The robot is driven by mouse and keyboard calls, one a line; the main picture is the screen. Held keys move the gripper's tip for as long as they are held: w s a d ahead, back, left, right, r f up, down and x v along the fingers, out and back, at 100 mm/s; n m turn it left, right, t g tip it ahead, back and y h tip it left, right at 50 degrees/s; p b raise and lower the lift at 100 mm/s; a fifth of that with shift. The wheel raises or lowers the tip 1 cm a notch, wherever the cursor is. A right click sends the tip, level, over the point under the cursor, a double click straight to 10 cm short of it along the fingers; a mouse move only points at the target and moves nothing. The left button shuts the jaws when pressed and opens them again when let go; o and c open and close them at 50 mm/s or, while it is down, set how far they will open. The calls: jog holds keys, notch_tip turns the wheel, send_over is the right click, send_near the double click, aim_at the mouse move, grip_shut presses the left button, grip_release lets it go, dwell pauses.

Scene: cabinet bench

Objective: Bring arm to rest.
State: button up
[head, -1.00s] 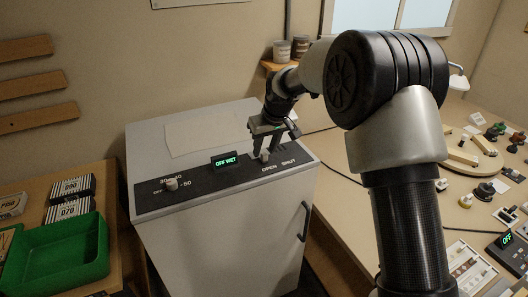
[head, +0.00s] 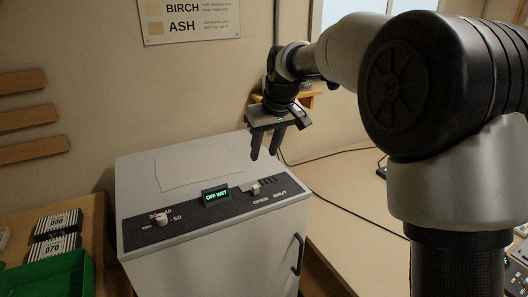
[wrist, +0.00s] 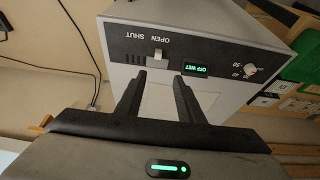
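My gripper (head: 264,156) hangs with its fingers pointing down above the back right of a grey cabinet (head: 210,262). Its two fingers are apart with nothing between them, also in the wrist view (wrist: 159,77). On the cabinet's dark control strip, a small slider knob (head: 255,189) sits by the OPEN label, and it also shows in the wrist view (wrist: 157,56). The gripper is clear of it. A green display (head: 215,196) reads OFF WET. A pale dial knob (head: 161,219) is at the left.
A sheet (head: 195,166) lies on the cabinet top. A door handle (head: 297,254) is on the cabinet's right. A green tray (head: 50,272) and striped boxes (head: 57,223) stand on the left bench. A small wooden shelf (head: 300,98) is behind the gripper. A bench lies right.

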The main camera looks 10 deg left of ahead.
jog(key=s+d+r+m+t+h+p, duration=0.1)
jog(key=s+d+r+m, duration=0.1)
jog(key=s+d+r, duration=0.4)
jog(key=s+d+r+m+p, duration=0.1)
jog(key=s+d+r, duration=0.1)
jog(key=s+d, duration=0.75)
jog(key=s+d+f+m, duration=0.2)
jog(key=s+d, duration=0.1)
jog(key=s, duration=0.5)
jog(key=s+d+f+m+t+h+p, duration=0.1)
jog(key=s+d, duration=0.2)
jog(key=s, duration=0.5)
jog(key=shift+s+d+f+m, duration=0.2)
jog(key=shift+f+m, duration=0.15)
jog(key=shift+m, duration=0.05)
jog(key=shift+a, duration=0.1)
jog(key=shift+c, duration=0.4)
